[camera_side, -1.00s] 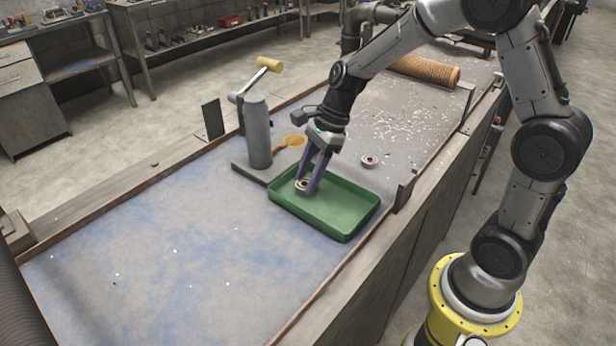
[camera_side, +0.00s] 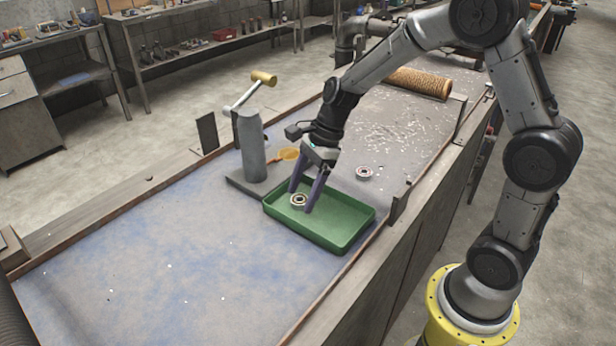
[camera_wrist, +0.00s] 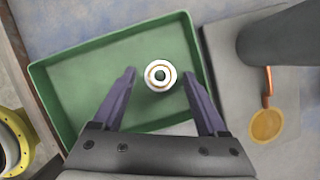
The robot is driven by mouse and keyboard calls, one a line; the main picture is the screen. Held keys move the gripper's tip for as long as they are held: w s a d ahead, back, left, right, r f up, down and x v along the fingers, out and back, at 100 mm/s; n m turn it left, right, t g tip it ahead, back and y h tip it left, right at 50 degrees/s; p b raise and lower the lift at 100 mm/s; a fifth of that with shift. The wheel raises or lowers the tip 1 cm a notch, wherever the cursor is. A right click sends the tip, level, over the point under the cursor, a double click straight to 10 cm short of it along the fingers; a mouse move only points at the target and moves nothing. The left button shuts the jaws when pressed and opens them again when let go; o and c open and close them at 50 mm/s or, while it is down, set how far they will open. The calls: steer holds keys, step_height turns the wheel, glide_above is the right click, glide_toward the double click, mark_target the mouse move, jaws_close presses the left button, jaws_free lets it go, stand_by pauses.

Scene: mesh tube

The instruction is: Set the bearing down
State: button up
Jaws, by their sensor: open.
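A bearing (camera_side: 298,200), a small silvery ring with a dark centre, is in the green tray (camera_side: 345,241), near its far left end. In the wrist view the bearing (camera_wrist: 160,75) shows from above, just beyond and between the fingertips. My gripper (camera_side: 301,200) is open, its purple fingers on either side of the bearing and apart from it. The wrist view shows the open fingers (camera_wrist: 160,76) with clear gaps to the bearing. A second bearing (camera_side: 364,172) lies on the bench behind the tray.
A grey cylinder on a flat base with a crank handle (camera_side: 250,145) stands left of the tray. An orange round-headed tool (camera_side: 287,154) lies beside it. A brown mesh tube (camera_side: 420,82) is at the back. The bench's front left is clear.

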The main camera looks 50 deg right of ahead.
steer(key=v, duration=1.2)
steer(key=s+a+r+n+t+h, duration=0.2)
steer(key=s+n+t+h, duration=0.1)
steer(key=s+n, duration=1.7)
steer(key=n+h, duration=0.1)
steer(key=n, duration=0.1)
steer(key=shift+s+n+t, duration=0.25)
steer(key=shift+n+t, duration=0.05)
steer(key=shift+t, duration=0.1)
